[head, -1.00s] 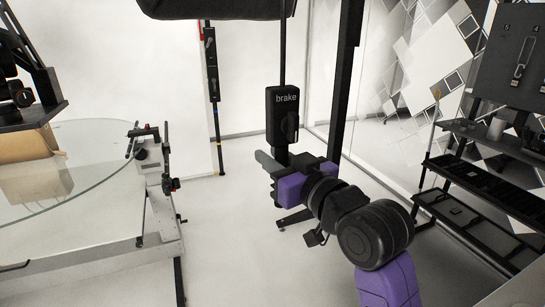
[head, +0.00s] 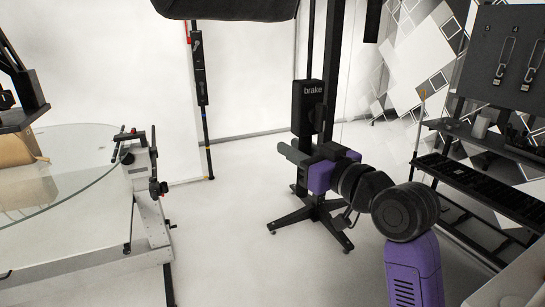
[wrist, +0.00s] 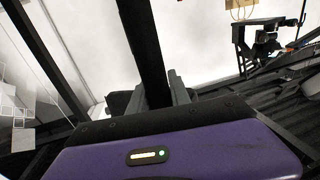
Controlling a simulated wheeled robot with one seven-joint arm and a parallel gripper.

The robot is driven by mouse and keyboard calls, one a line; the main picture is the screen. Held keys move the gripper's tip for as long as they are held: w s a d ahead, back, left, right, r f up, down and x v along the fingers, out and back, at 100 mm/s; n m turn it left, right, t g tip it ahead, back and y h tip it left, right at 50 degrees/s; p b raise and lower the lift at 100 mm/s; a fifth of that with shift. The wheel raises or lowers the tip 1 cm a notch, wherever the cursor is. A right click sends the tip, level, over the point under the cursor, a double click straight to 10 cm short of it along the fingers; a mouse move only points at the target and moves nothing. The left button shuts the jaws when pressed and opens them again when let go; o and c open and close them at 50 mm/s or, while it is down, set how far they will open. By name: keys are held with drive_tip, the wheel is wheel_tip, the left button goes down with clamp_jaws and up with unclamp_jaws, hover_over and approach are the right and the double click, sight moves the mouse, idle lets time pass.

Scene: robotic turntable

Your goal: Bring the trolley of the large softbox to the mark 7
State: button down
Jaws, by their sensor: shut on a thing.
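The trolley of the large softbox has a black base (head: 312,212) with several spread legs on the white floor. Its upright post rises past a box labelled "brake" (head: 309,95). The black softbox (head: 225,8) is cut off at the top edge of the head view. My gripper (head: 297,156) is at the post, just below the brake box. The wrist view shows the dark post (wrist: 148,60) between my gripper's two fingers (wrist: 153,97), which are shut on it. I cannot make out mark 7 on the floor.
The glass turntable (head: 75,175) with its frame stands at the left. A black shelf rack (head: 470,180) stands along the right. Another dark stand (head: 201,95) is by the white backdrop behind. Bare floor (head: 235,255) lies between the turntable and the trolley.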

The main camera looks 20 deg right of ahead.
drive_tip(key=d+b, duration=0.3)
drive_tip(key=d, duration=1.3)
drive_tip(key=shift+d+b, duration=0.25)
drive_tip(key=shift+b, duration=0.15)
drive_tip(key=c, duration=1.2)
unclamp_jaws()
drive_tip(key=s+d+b, duration=0.1)
drive_tip(key=s, duration=0.6)
drive_tip(key=shift+s+d, duration=0.25)
drive_tip(key=shift+s, duration=0.1)
